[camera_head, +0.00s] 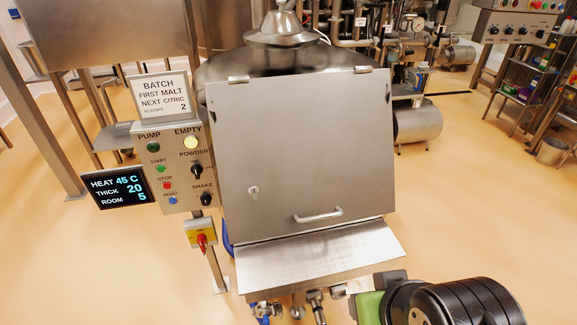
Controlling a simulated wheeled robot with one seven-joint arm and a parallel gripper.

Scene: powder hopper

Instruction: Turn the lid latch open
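The hopper lid (300,130) is a flat steel panel, closed and sloping toward me, hinged along its top edge. The lid latch (253,192) is a small bright metal piece on the lid's lower left. A bar handle (318,215) is at the lid's lower middle. My black arm end shows at the lower right, with a green part and dark grey blocks beside it, below and right of the lid. No fingertips can be made out there, and nothing of mine touches the latch.
A steel shelf (318,257) juts out below the lid. Left of the lid stand a control panel (172,165) with knobs and buttons, a batch sign (163,97), a display (119,189) and a red switch (202,240). Pipes and valves lie under the shelf. Open floor lies to the right.

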